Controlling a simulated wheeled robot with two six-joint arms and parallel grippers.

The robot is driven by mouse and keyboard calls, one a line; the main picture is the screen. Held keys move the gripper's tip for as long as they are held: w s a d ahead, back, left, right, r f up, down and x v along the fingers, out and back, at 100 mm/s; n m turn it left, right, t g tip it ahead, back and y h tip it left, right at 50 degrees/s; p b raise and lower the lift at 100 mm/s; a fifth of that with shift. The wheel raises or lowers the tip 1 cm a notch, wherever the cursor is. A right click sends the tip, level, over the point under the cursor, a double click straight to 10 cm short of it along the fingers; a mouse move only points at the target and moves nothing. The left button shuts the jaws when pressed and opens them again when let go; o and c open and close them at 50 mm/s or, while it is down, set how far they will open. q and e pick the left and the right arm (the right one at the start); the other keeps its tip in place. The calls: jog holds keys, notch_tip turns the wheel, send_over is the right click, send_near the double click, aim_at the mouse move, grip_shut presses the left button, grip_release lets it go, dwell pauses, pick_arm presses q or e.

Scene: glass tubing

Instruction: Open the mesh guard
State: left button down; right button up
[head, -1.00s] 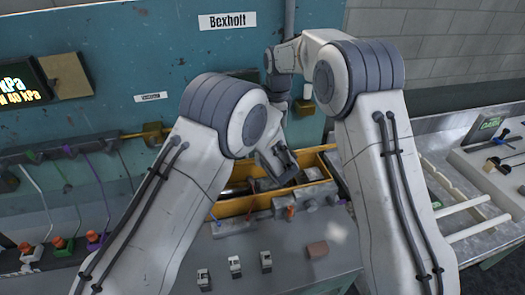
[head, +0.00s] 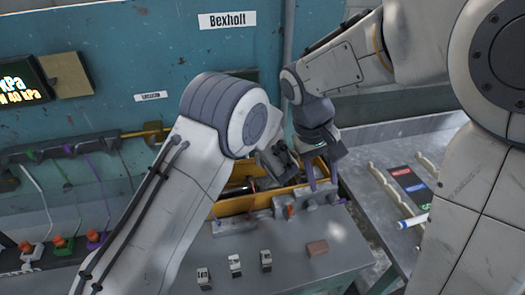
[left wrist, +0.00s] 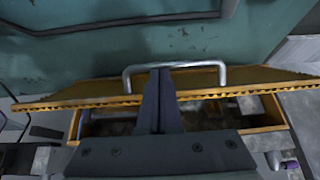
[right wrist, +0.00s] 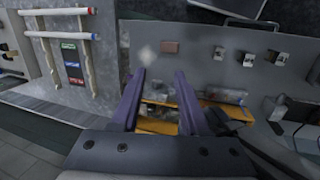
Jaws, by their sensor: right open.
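The mesh guard (left wrist: 90,97) is a yellow-edged panel with a metal bar handle (left wrist: 198,65). In the left wrist view it stands raised, with the open yellow box below it. My left gripper (left wrist: 160,72) has its fingers close together on the handle. My right gripper (head: 322,172) points down at the right end of the yellow box (head: 235,206). Its purple fingers (right wrist: 160,75) are apart and empty in the right wrist view.
Grey blocks and an orange-red knob (head: 290,211) sit along the box's front. Small white switches (head: 235,266) and a brown block (head: 317,248) are on the grey bench top. A rack with white rods (right wrist: 62,36) stands beside the bench. A teal wall panel (head: 230,60) rises behind.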

pick_arm(q)
jog(key=shift+s+a+f, duration=0.1)
jog(key=shift+f, duration=0.25)
jog(key=shift+r, duration=0.1)
jog(key=shift+w+a+r+b, duration=0.15)
jog(key=shift+w+r+b, duration=0.15)
jog(key=shift+w, duration=0.35)
jog(key=w+a+r, duration=0.1)
jog(key=w+r, duration=0.2)
jog(key=w, duration=0.5)
jog(key=shift+w+a+r+b, duration=0.2)
jog(key=shift+w+r+b, duration=0.1)
jog(key=shift+r+b, duration=0.1)
pick_arm(e)
jog(key=s+a+f+n+y, duration=0.2)
jog(key=s+a, duration=0.3)
jog(key=s, duration=0.3)
jog(key=s+a+f+n+y, duration=0.2)
jog(key=s+a, duration=0.3)
jog(key=s, duration=0.3)
jog(key=shift+a+n+t, duration=0.2)
jog(key=shift+n+t, duration=0.1)
jog(key=shift+n, duration=0.5)
jog(key=shift+f, duration=0.1)
